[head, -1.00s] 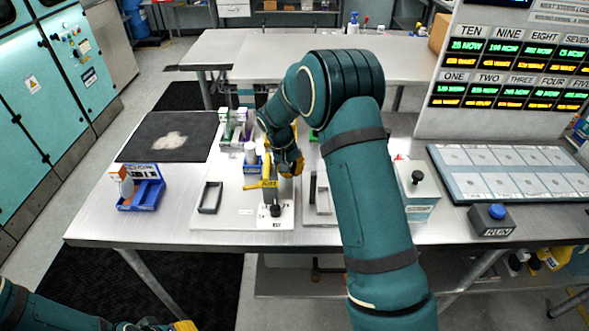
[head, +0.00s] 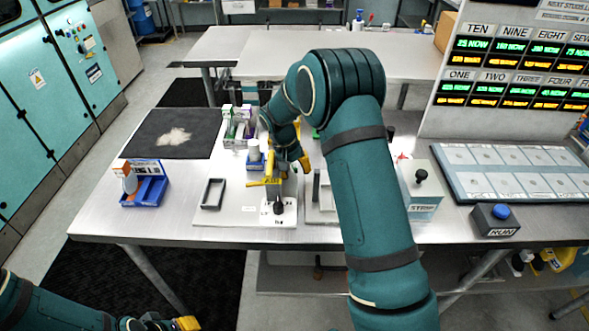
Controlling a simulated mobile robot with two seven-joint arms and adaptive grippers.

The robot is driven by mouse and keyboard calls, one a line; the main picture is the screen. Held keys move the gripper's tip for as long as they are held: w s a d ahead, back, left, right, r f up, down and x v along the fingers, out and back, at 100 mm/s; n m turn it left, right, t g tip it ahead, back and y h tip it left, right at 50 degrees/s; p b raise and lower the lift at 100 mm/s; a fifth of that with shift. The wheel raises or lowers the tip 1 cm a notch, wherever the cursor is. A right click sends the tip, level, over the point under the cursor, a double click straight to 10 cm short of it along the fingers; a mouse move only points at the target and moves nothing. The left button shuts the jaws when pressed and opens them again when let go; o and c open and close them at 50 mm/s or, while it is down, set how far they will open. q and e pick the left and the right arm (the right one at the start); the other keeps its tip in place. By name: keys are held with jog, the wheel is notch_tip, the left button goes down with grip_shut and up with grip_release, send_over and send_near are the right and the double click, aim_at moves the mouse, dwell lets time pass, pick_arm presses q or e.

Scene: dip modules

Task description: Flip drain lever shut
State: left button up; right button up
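A small yellow lever (head: 256,184) sticks out to the left from the fixture on the light board at the middle of the table. It lies roughly level. A white base with a black knob (head: 278,208) stands just in front of it. My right gripper (head: 290,164) hangs above and behind the lever, close to it, with a yellow finger showing on its right. Contact with the lever cannot be made out, and my own wrist hides part of the fixture. My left gripper (head: 178,324) is low at the bottom edge, away from the table, only partly in view.
A blue bin (head: 146,191) stands at the left, with a dark mat (head: 175,134) behind it. A black frame (head: 213,194) lies left of the lever. A box with a black knob (head: 421,190) and a blue-button box (head: 495,220) stand right of my arm.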

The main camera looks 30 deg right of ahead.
jog(key=shift+r, duration=0.15)
jog(key=v, duration=1.1)
jog(key=shift+r, duration=0.4)
jog(key=shift+w+a, duration=0.1)
